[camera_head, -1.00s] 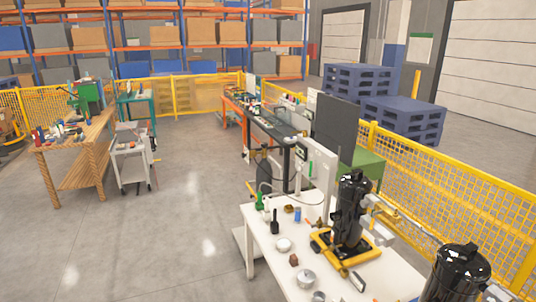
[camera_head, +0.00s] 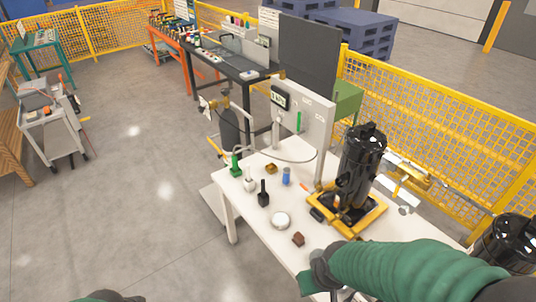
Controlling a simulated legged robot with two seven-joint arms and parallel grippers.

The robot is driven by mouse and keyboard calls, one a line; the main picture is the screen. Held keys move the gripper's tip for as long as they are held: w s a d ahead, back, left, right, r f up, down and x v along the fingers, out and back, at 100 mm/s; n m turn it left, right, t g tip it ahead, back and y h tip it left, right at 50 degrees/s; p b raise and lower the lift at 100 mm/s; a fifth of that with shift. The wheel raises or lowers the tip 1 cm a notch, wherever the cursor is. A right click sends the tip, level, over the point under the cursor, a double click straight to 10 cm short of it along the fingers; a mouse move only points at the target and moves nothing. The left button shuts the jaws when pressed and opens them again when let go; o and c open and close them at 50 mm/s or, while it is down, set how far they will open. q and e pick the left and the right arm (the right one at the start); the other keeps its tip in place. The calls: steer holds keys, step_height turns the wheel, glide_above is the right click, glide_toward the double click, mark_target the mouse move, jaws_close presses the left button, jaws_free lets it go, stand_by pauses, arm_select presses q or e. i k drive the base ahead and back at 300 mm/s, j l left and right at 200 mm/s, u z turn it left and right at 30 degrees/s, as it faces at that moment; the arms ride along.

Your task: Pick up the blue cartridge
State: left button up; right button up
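The blue cartridge (camera_head: 286,176) is a small blue cylinder standing upright on the white table (camera_head: 247,212), left of the black compressor. My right arm comes in from the lower right in a green sleeve. Its dark grey end (camera_head: 321,270) is over the near part of the table, below and apart from the cartridge. The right fingers cannot be made out, so their opening is unclear. Only a small dark green piece of my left arm shows at the bottom edge; the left gripper is out of view.
A black compressor (camera_head: 361,165) on a yellow base stands right of the cartridge. A black bottle (camera_head: 263,195), a green bottle (camera_head: 235,165), a brass part (camera_head: 271,168), a white round dish (camera_head: 281,220) and a brown block (camera_head: 298,239) are nearby. A white panel (camera_head: 312,125) stands behind.

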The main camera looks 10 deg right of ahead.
mark_target(286, 170)
steer(key=i+j, duration=0.3)
steer(key=i, duration=0.2)
steer(key=i+j, duration=0.3)
steer(key=i, duration=0.15)
steer(key=i+j+z, duration=0.1)
steer(key=i+j, duration=0.2)
steer(key=i, duration=0.2)
steer(key=i+l, duration=0.65)
steer(key=i, duration=0.15)
steer(key=z, duration=0.05)
